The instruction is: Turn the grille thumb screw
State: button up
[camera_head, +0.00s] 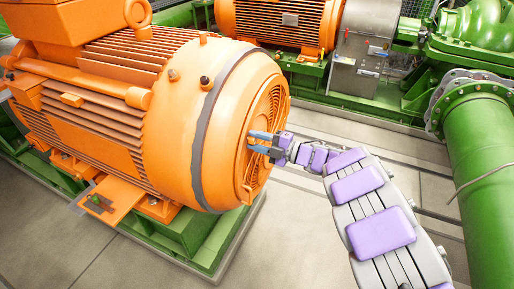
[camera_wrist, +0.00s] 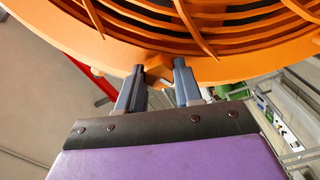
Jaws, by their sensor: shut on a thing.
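The orange motor (camera_head: 180,110) fills the left of the head view, with its round fan grille (camera_head: 265,120) on the end facing right. My gripper (camera_head: 255,141) reaches in from the right at the grille's rim. In the wrist view, the two blue-grey fingers of my gripper (camera_wrist: 159,80) are shut on a small orange piece at the lower rim of the grille (camera_wrist: 215,30), which appears to be the thumb screw (camera_wrist: 157,70). Its lower part is hidden between the fingers, and its turn angle cannot be told.
The motor stands on a green base frame (camera_head: 215,240). A large green pipe (camera_head: 485,180) runs down the right side of the head view. A second orange motor (camera_head: 275,22) stands behind. Grey floor (camera_head: 300,235) is clear below my arm.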

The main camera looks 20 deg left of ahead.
jog(key=shift+s+f+n+b, duration=0.1)
jog(key=shift+f+n+b, duration=0.25)
jog(key=shift+n+b, duration=0.2)
jog(key=shift+n, duration=0.25)
jog(key=o, duration=1)
jog(key=shift+a+r, duration=0.15)
jog(key=shift+r, duration=0.05)
jog(key=shift+o, duration=0.2)
jog(key=s+d+p, duration=0.1)
jog(key=d+p, duration=0.2)
jog(key=d, duration=1.4)
jog(key=shift+d, duration=0.2)
